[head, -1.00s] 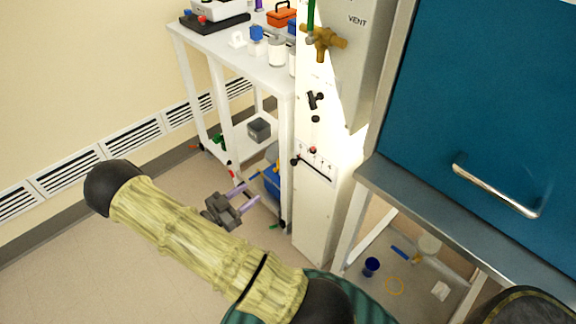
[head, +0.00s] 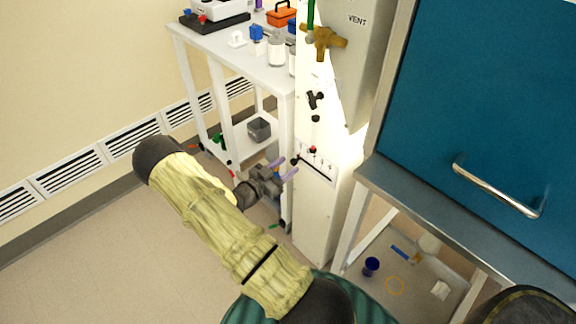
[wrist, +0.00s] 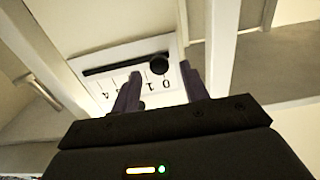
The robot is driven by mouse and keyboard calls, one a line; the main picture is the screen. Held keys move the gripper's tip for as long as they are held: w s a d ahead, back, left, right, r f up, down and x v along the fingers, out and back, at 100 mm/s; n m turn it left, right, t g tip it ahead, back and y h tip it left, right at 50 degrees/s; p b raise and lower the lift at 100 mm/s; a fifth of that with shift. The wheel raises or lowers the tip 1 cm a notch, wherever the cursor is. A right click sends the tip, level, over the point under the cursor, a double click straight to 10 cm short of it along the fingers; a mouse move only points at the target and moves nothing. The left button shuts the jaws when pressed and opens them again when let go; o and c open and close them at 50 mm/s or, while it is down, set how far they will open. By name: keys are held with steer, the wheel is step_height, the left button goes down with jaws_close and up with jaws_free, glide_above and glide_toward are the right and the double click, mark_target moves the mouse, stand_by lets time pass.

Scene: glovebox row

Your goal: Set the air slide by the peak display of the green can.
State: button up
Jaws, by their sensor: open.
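The air slide is a white scale plate (head: 318,168) with a dark slot, low on the white column. Its round black knob (head: 295,161) is at the left end of the slot in the head view. In the wrist view the knob (wrist: 159,64) sits at the end by the 0, and the 4 is at the other end. My gripper (head: 284,169) is open and empty, just left of the plate. In the wrist view its purple fingers (wrist: 160,76) stand apart on either side of the knob's line; contact cannot be told. I cannot make out a green can or a peak display.
A brass valve (head: 323,42) and a black fitting (head: 316,100) are on the column above. A white shelved table (head: 233,52) stands behind my gripper. The blue glovebox front (head: 490,100) and its steel ledge (head: 450,225) are to the right.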

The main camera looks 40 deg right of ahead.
steer(key=shift+w+d, duration=0.1)
steer(key=shift+d, duration=0.65)
jaws_close()
steer(key=shift+s, duration=0.3)
steer(key=shift+s+d, duration=0.15)
steer(key=shift+s, duration=1.25)
jaws_free()
steer(key=shift+w, duration=0.2)
steer(key=shift+w, duration=0.1)
